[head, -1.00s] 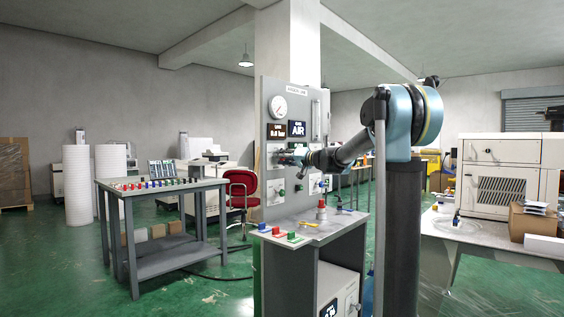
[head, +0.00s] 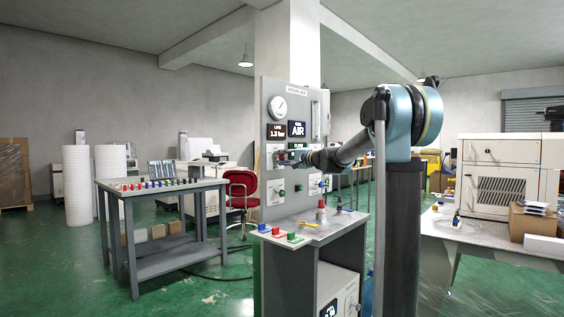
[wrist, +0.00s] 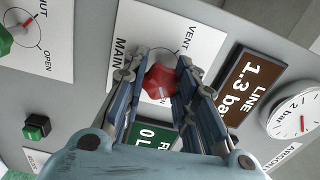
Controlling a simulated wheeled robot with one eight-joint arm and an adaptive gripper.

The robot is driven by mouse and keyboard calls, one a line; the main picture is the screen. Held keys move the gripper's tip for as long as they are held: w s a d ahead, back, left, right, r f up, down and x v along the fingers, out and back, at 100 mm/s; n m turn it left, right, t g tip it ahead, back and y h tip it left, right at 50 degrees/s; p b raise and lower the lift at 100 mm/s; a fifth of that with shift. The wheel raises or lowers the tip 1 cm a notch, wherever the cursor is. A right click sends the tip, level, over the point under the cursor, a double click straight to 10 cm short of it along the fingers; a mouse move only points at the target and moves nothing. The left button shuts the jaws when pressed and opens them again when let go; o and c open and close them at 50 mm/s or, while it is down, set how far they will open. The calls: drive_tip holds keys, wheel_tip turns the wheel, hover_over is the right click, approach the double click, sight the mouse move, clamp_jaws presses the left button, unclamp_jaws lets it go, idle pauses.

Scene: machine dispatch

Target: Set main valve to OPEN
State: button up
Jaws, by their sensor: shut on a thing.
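The main valve's red knob (wrist: 160,82) sits on a white plate (wrist: 125,45) lettered MAIN, VENT and OPEN, partly covered by the fingers. My gripper (wrist: 160,88) is shut on this knob, with one finger on each side. In the head view my gripper (head: 289,157) is at the grey panel (head: 268,90), below the displays. The brown LINE display (wrist: 243,86) reads 1.3 bar. A round gauge (wrist: 297,119) is beside it. The exact pointing of the knob is hard to tell.
Another valve knob, green (wrist: 5,40), is on the left of the wrist view, with a green button (wrist: 35,127) below. In the head view a shelf (head: 318,229) with coloured blocks juts out under the panel. A workbench (head: 160,187) stands left.

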drive_tip(key=shift+d+f, duration=0.1)
drive_tip(key=shift+f, duration=0.05)
idle(0.4)
drive_tip(key=o, duration=1.1)
drive_tip(key=shift+w, duration=0.1)
drive_tip(key=v, duration=1.2)
